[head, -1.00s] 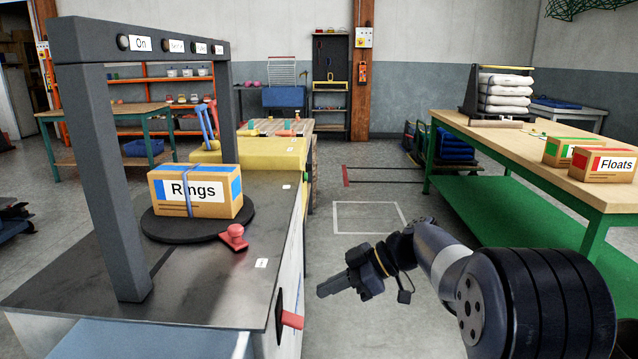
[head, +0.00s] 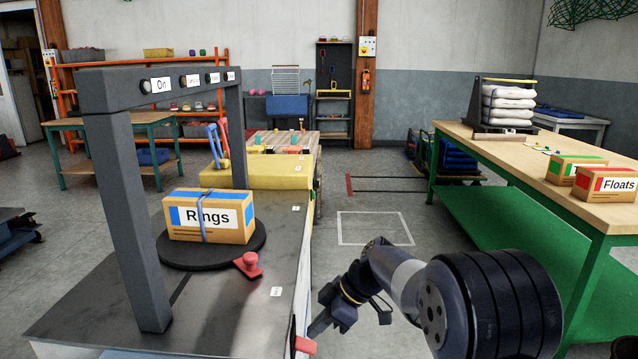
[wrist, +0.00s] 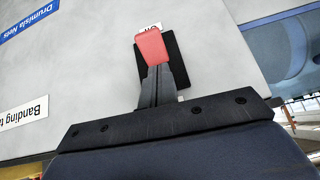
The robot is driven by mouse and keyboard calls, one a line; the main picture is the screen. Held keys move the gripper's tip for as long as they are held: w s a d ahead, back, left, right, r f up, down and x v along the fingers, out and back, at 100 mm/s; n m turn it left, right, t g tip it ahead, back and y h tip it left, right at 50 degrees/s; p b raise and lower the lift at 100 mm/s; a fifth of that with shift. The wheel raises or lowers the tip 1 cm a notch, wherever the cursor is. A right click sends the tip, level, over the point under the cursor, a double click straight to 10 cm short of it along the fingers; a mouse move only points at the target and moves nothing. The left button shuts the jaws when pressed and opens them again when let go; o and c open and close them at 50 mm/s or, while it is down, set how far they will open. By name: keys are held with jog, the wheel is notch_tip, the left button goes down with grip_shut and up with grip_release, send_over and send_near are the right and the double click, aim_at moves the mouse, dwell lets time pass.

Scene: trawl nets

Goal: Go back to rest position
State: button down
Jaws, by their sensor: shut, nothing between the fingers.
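My gripper (head: 318,326) is low in the head view, in front of the machine's right side and close to a red lever (head: 304,345). Its fingers (wrist: 158,88) are shut and empty in the wrist view. They point at the red lever (wrist: 150,46), which sits on a black plate on the machine's pale side panel. I cannot tell whether the fingertips touch it. My arm reaches in from the lower right, bent and extended forward.
A box labelled Rings (head: 208,216) with a blue strap sits on a dark turntable (head: 175,255) under a grey arch (head: 138,210). A red knob (head: 249,264) is beside it. A wooden-topped green bench (head: 560,150) stands at right. The floor between is clear.

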jog(key=shift+w+a+r+h+p, duration=0.1)
jog(key=shift+a+r+h+p, duration=0.3)
jog(key=shift+h+p, duration=0.7)
jog(key=shift+w+a+r+h+p, duration=0.1)
jog(key=shift+a+r+h+p, duration=0.25)
jog(key=shift+p, duration=1.35)
jog(key=shift+a+r, duration=0.15)
jog(key=shift+r, duration=0.35)
jog(key=shift+f, duration=0.1)
